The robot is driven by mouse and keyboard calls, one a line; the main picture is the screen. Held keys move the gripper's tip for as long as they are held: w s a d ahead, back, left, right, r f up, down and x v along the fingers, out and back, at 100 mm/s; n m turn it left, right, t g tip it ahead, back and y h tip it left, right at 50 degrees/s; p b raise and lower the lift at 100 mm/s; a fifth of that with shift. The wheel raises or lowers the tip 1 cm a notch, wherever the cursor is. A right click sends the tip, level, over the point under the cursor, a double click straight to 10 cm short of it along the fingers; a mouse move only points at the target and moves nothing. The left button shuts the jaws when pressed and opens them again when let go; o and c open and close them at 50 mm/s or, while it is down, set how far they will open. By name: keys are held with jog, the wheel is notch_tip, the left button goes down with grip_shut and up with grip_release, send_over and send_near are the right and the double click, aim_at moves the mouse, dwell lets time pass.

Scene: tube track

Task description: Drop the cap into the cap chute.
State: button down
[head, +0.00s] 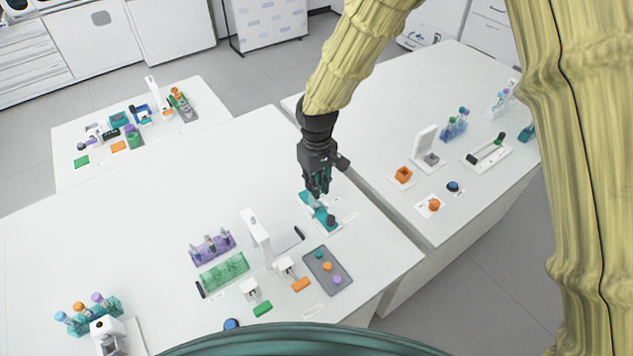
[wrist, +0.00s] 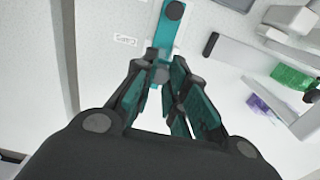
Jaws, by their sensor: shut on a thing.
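My gripper (head: 318,192) is over the rear end of a teal chute (head: 320,213) on the near table. In the wrist view my gripper (wrist: 163,76) has its fingers closed around a small grey round piece, which looks like the cap (wrist: 161,75); the fingers partly cover it. The teal chute (wrist: 166,42) runs away from the fingertips, with a dark round part at its far end and a "CAPS" label (wrist: 125,41) beside it. The cap cannot be made out in the head view. I cannot tell whether it touches the chute.
A grey tray (head: 320,286) with several coloured caps, a white stand (head: 256,236), a green rack (head: 224,271) and a purple rack (head: 212,255) stand left of and nearer than the chute. A gap separates this table from the right table (head: 385,125).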

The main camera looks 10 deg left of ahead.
jog(key=c, duration=1.4)
grip_release()
jog(key=shift+o, duration=0.2)
notch_tip(320, 180, up, 12)
jog(key=shift+f, duration=0.1)
dwell(0.4)
